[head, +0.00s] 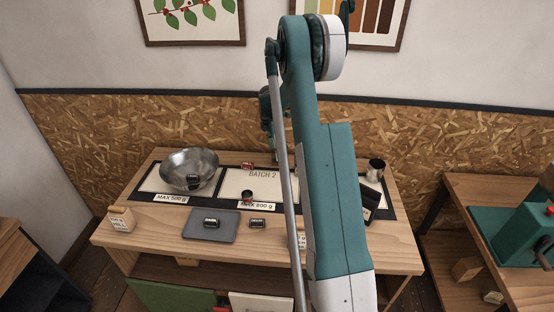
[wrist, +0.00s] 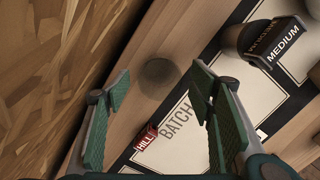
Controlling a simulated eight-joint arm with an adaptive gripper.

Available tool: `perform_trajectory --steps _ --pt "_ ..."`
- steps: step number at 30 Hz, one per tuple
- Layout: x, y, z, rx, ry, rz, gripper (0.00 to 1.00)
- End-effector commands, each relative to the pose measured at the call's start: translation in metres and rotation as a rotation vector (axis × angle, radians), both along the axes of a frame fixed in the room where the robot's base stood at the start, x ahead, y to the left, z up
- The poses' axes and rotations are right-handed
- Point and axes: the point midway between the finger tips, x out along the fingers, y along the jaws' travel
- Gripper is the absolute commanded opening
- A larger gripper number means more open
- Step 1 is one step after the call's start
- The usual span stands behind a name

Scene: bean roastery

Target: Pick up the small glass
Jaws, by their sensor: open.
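The small glass (wrist: 158,75) shows in the wrist view as a faint, greyish, round see-through shape. It stands on the bare wood strip between the dark mat and the chipboard wall. My gripper (wrist: 160,88) is open, with its two green-padded fingers spread wide. The glass appears between and beyond the fingertips, with nothing held; I cannot tell how far off it is. In the head view I cannot make out the glass, and my arm covers much of the table's right half.
A red HILL tag (wrist: 147,136) lies near the glass, by the BATCH lettering. In the head view, a metal bowl (head: 188,170) is at left and a metal cup (head: 376,170) at right. The chipboard wall (head: 150,115) rises behind.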

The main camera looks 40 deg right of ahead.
Motion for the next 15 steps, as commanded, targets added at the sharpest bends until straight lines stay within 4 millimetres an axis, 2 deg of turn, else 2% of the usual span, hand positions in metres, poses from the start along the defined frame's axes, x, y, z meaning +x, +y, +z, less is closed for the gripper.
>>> perform_trajectory --steps 9,15 --pt "0.0 -0.003 -0.035 0.0 0.0 0.0 0.54" --pt "-0.001 -0.004 -0.041 0.0 0.0 0.0 0.54"
